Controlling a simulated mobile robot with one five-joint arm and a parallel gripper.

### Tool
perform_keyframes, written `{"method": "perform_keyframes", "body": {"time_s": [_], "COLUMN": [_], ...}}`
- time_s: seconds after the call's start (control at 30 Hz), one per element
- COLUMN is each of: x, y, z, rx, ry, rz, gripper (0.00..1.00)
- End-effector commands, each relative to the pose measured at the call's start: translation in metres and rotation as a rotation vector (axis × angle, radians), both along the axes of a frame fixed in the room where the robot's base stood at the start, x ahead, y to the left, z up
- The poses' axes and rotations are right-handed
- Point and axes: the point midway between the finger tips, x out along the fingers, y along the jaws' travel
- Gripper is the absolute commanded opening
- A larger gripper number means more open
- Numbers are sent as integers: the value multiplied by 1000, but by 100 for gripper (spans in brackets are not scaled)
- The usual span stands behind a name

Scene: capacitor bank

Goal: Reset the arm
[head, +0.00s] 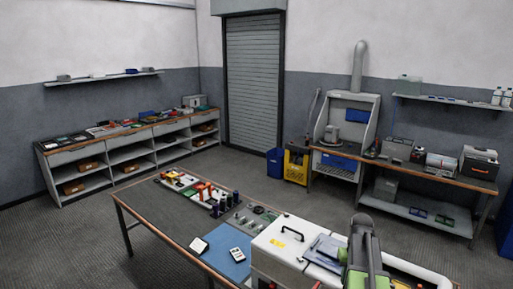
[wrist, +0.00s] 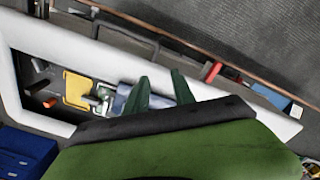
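My gripper (wrist: 160,84) shows in the wrist view with two dark green fingers apart and nothing held between them. Behind the fingers is a white-rimmed opening (wrist: 60,45) with small parts inside, among them a yellow piece (wrist: 77,88). A blue-grey part (wrist: 125,100) lies behind the fingers and is partly hidden by them. In the head view my dark and green arm rises at the lower right, over the near end of the workbench (head: 150,222). I cannot make out the fingers in that view.
A white box (head: 280,245) with a black handle stands on the workbench beside my arm. A meter (head: 240,255) lies on a blue mat (head: 222,262). A blue crate (wrist: 22,150) shows at lower left in the wrist view. The floor (head: 235,170) beyond the bench is clear.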

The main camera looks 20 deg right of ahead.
Motion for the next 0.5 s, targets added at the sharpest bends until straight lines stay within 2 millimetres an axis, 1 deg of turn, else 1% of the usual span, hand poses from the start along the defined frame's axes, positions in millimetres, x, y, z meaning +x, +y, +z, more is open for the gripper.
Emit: {"method": "perform_keyframes", "body": {"time_s": [0.03,0.07,0.1,0.17,0.2,0.27,0.3,0.4,0.5], "x": [10,16,23,29,31,30,28,19,11], "y": [47,71,104,153,185,232,260,317,351], "z": [-32,-41,-53,-72,-84,-101,-111,-131,-140], "rx": [0,0,0,0,0,0,0,1,1], "ry": [0,0,1,1,1,1,1,1,1], "rz": [45,65,95,138,168,211,237,291,323], "gripper": [31,31,31,31,31,31,31,31,31]}}
